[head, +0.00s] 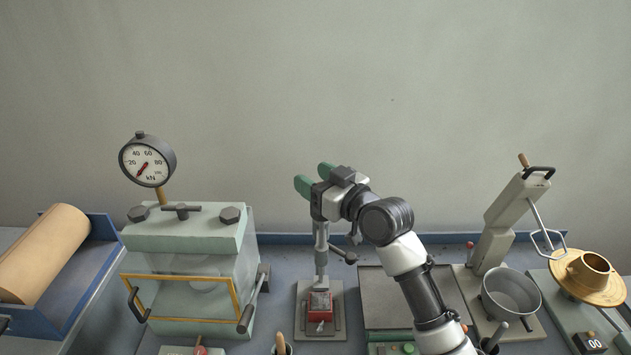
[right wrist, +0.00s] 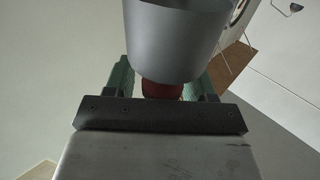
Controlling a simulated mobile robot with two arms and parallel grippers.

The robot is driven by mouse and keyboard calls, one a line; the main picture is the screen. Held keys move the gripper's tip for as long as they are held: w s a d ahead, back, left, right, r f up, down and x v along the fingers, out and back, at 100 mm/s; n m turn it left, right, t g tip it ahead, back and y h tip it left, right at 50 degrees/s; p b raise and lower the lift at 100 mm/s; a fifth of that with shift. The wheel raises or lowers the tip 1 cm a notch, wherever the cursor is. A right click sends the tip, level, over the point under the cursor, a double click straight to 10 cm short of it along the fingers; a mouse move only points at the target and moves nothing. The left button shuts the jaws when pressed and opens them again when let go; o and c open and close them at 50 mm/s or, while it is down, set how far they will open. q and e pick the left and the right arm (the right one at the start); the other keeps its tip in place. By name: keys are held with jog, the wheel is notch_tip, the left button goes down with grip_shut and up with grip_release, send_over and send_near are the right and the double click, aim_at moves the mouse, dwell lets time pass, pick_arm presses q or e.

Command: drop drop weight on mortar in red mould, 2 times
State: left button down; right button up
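The red mould (head: 319,301) sits on the base of a small grey stand with an upright column (head: 321,250). The mortar inside cannot be made out. My right gripper (head: 314,179) is above this column, with its green fingers pointing left and away. In the right wrist view the fingers (right wrist: 160,80) stand on either side of a reddish knob (right wrist: 162,90), with little room beside it. A grey cylinder, seemingly the drop weight (right wrist: 178,40), adjoins the knob and partly covers the fingers. My left gripper is not in view.
A pale green press with a dial gauge (head: 147,161) stands left of the stand. A flat dark plate (head: 400,290) lies to the right, partly under my right arm. A mixer with a metal bowl (head: 511,293) and a brass flow table (head: 587,277) are farther right.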

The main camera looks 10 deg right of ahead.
jog(key=shift+f, duration=0.2)
jog(key=shift+s+d, duration=0.15)
jog(key=shift+s, duration=0.05)
jog(key=b+v, duration=0.3)
jog(key=v, duration=0.7)
jog(key=shift+s+b, duration=0.15)
jog(key=shift+b, duration=0.25)
jog(key=shift+d+r, duration=0.1)
jog(key=shift+r, duration=0.05)
